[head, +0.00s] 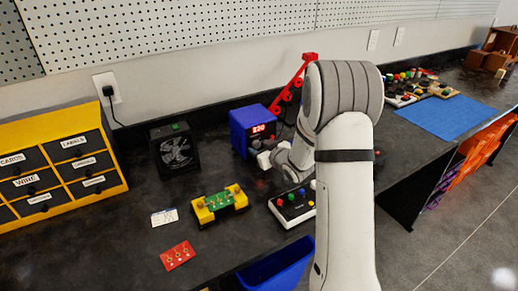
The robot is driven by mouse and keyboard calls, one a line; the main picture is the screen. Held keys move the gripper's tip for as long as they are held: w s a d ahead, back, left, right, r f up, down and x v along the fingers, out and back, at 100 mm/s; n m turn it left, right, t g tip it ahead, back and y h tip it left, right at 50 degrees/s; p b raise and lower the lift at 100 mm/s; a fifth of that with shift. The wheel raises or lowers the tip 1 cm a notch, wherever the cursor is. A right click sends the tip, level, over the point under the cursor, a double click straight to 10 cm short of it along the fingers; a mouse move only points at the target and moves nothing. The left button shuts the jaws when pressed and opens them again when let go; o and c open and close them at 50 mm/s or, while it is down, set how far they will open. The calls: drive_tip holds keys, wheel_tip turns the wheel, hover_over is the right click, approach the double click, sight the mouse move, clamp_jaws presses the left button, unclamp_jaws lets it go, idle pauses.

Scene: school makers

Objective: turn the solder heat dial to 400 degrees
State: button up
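The blue solder station (240,137) stands on the dark bench near the wall, with a lit red display (263,129) on its front that seems to read 220. Its heat dial cannot be made out; my gripper and arm cover the lower right of the front. My gripper (266,160) is at the lower front of the station, reaching in from the right. Its fingers are too small and turned too far to show whether they are open, shut or touching the dial.
A black fan (175,152) stands left of the station. A yellow holder with a green board (220,204), a button box (293,206), a red card (178,256) and a white label card (164,217) lie in front. A red stand (294,84) rises behind my arm.

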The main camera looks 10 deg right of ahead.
drive_tip(key=shift+r, duration=0.2)
drive_tip(key=shift+w+r, duration=0.1)
drive_tip(key=shift+r, duration=0.2)
wheel_tip(320, 180, up, 9)
drive_tip(key=shift+r+p, duration=0.1)
drive_tip(key=shift+p, duration=0.45)
